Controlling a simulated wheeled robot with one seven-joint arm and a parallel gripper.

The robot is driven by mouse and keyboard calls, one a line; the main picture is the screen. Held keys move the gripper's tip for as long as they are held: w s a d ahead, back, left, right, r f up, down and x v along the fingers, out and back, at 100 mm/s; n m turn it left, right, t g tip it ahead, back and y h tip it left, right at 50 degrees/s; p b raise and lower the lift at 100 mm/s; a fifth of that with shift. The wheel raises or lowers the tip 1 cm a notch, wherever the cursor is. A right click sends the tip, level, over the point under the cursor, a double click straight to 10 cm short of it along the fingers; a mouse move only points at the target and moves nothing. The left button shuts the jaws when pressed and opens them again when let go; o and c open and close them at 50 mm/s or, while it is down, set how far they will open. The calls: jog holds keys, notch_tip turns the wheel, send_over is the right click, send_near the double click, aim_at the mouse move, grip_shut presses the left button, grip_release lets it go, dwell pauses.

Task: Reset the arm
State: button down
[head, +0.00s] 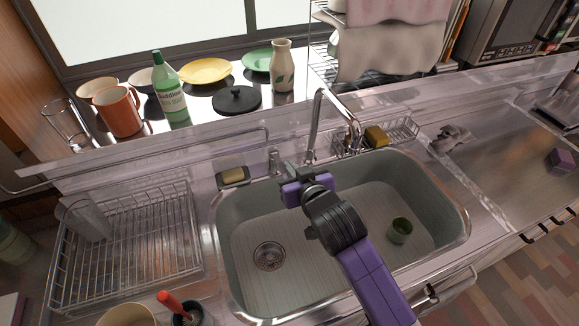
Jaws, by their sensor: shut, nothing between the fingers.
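My gripper (290,172) is above the back edge of the sink (218,240), near the faucet (314,130). It is shut and holds nothing. My purple and black arm reaches up from the bottom of the picture over the sink basin. The fingertips are small in this view, and the part of the basin behind the arm is hidden.
A dish rack (130,245) with a clear glass (84,220) stands at left. A green bottle (168,88), orange mug (118,110) and white vase (282,66) stand on the back ledge.

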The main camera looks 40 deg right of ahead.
jog(key=v, duration=0.7)
jog(key=shift+s+f+b, duration=0.3)
jog(key=shift+b, duration=0.1)
jog(key=shift+a, duration=0.15)
jog(key=s+a+r+n+t+y, duration=0.3)
jog(key=a+r+n+t, duration=0.1)
jog(key=a, duration=0.2)
jog(key=s+a+f, duration=0.1)
jog(key=s+a, duration=0.1)
jog(key=s, duration=0.6)
jog(key=s+a+f+g+y, duration=0.1)
jog(key=s+a+f, duration=0.1)
jog(key=s, duration=0.5)
jog(key=s+a+f+y, duration=0.1)
jog(key=s+a, duration=0.1)
jog(key=s, duration=0.6)
jog(key=shift+s+a+f+n+g, duration=0.3)
jog(key=shift+s+a+f+g, duration=0.05)
jog(key=shift+a+g, duration=0.05)
